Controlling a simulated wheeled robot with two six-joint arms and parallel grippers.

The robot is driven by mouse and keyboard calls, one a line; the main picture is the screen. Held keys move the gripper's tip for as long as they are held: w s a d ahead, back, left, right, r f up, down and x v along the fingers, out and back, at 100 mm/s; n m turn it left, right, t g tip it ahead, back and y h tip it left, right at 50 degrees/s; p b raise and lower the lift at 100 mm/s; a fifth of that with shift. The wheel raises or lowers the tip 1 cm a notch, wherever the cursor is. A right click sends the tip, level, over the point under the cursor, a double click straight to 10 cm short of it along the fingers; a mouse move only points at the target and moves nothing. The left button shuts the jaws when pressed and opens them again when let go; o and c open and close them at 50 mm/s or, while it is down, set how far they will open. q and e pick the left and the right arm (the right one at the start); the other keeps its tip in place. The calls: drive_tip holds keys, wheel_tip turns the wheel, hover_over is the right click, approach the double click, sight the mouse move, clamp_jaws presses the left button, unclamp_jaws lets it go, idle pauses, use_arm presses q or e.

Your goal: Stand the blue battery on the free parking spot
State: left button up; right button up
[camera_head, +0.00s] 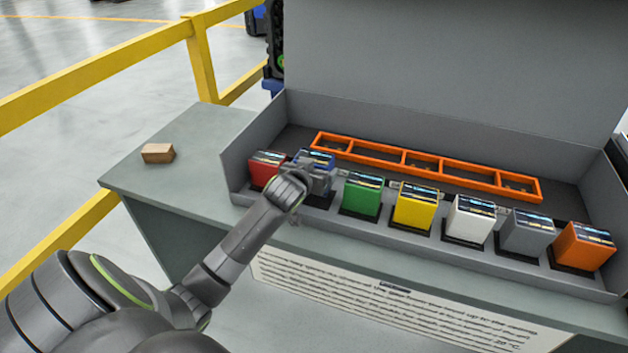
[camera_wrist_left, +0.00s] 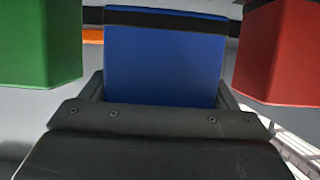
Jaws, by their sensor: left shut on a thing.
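The blue battery (camera_head: 317,157) is in the front row between the red battery (camera_head: 266,168) and the green battery (camera_head: 361,194). My left gripper (camera_head: 314,180) is shut on it and hides most of it in the head view. In the left wrist view the blue battery (camera_wrist_left: 165,62) fills the space between the fingers, with the green battery (camera_wrist_left: 38,42) on the left and the red battery (camera_wrist_left: 282,52) on the right. I cannot tell whether its base touches the tray. An orange frame (camera_head: 405,154) with several compartments lies behind the row. My right gripper is not in view.
Yellow (camera_head: 414,207), white (camera_head: 468,219), grey (camera_head: 526,232) and orange (camera_head: 584,246) batteries stand on dark pads to the right. A grey wall (camera_head: 450,60) rises behind. A brown block (camera_head: 157,153) lies on the clear left tabletop. A yellow railing (camera_head: 100,72) stands beyond.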

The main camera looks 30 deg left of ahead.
use_arm(q)
drive_tip(key=shift+f, duration=1.5)
drive_tip(key=shift+f, duration=0.15)
drive_tip(key=o, duration=1.5)
drive_tip(key=v, duration=1.2)
